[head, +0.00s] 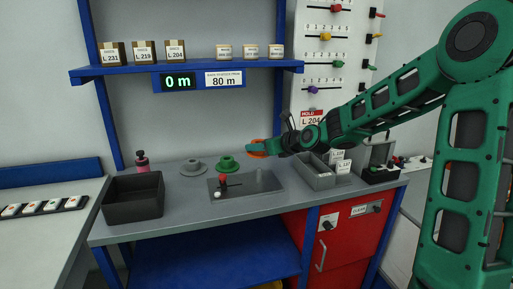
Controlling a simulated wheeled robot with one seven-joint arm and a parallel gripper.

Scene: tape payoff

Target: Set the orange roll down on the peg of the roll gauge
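The orange roll (258,155) is in the fingers of my gripper (256,148), held in the air above the back of the grey bench. The green fingers cover much of it. The roll gauge appears to be the grey plate (244,192) on the bench, with a red-knobbed lever and a small white ball at its left. Its upright grey peg (259,175) stands at the plate's right part, bare. The roll is above the peg in the picture and apart from it; I cannot tell how well they line up in depth.
A green roll (228,162) and a grey roll (193,167) stand behind the plate. Grey bins (316,175) stand close on the right. A blue shelf (190,67) with boxes hangs above.

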